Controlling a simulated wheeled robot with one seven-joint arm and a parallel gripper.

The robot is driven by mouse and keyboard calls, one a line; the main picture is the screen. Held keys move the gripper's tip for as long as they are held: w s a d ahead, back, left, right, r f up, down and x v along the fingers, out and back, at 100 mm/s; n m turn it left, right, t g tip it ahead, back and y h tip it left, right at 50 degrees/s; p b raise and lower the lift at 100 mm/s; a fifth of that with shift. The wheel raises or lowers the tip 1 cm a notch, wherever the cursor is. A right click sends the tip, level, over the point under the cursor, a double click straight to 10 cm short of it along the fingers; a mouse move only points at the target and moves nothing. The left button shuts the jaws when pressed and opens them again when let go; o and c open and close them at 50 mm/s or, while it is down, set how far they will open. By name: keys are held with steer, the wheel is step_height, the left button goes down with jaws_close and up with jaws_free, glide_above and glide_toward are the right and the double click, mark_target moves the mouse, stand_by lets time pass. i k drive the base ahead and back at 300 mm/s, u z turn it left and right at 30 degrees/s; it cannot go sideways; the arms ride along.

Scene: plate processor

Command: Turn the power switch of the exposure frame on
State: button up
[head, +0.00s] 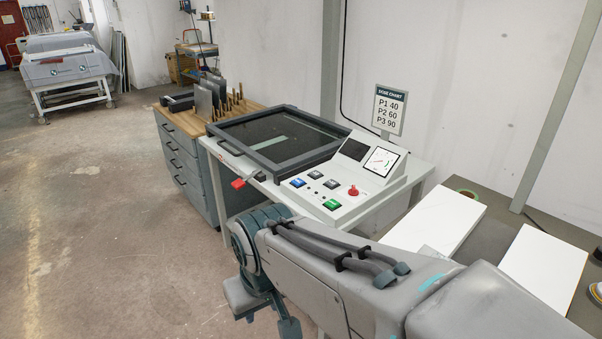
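The exposure frame (290,152) stands on a white table, with its dark glass lid lying flat. At its right end is a sloped white control panel (322,208). The panel carries a red knob (353,191), a green button (331,204), a blue button (297,183) and dark buttons. A red-ended lever (242,182) sticks out at the table's front edge. I see no readable label marking the power switch. My arm reaches in from the lower right, in front of the table. My gripper (267,313) shows only partly below the arm's end, and its opening is unclear.
A wooden-topped drawer cabinet (185,160) with upright plates stands left of the frame. White sheets (543,268) lie on a dark bench at right. The floor at left is clear.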

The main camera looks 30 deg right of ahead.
mark_target(352, 191)
steer(key=u, duration=0.25)
steer(key=i, duration=0.65)
steer(key=z, duration=0.55)
steer(key=i, duration=0.65)
steer(key=z, duration=0.75)
